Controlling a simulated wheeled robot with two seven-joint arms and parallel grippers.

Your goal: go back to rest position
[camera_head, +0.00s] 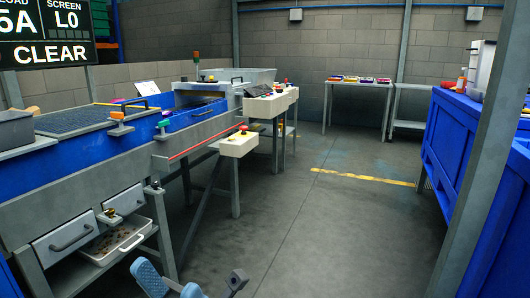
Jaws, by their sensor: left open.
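My left gripper (190,283) shows at the bottom edge, left of the middle, with light blue and dark grey parts. It is open, and I see nothing between its jaws. The frame cuts off its lower part and most of the arm. It is in front of the blue and grey machine bench (178,122), over the concrete floor and apart from the bench. My right gripper is not in view.
A white tray (128,238) sits low under the bench's drawers. A pale box with a red button (238,146) juts out from the bench. A grey post (482,165) and blue cabinet (455,130) stand at right. The middle floor (330,220) is clear.

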